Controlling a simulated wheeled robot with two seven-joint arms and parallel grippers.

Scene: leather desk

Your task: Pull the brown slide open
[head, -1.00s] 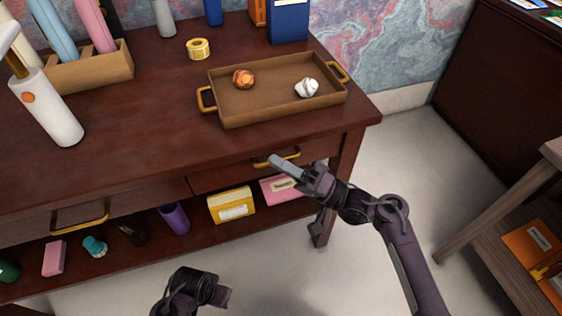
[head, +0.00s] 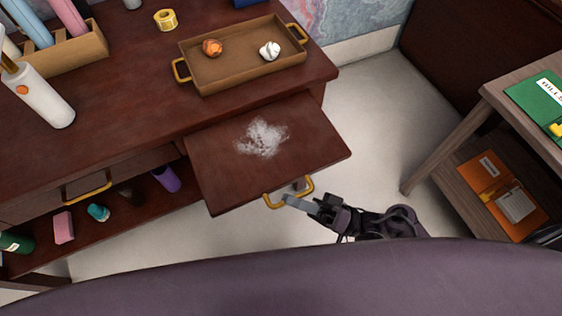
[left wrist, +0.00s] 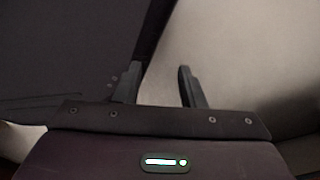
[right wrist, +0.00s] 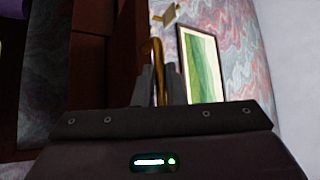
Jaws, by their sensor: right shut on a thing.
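The brown slide (head: 225,165) sticks well out from under the desk top in the head view. It is a flat board with a patch of white powder (head: 262,137) on it. My right gripper (head: 293,199) is shut on the slide's gold handle (head: 309,186) at its front edge. The handle also shows between the fingers in the right wrist view (right wrist: 157,70). My left gripper (left wrist: 157,87) is open and empty in the left wrist view and is out of sight in the head view.
A side table (head: 500,90) stands at the right. Floor (head: 365,110) is clear between it and the slide.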

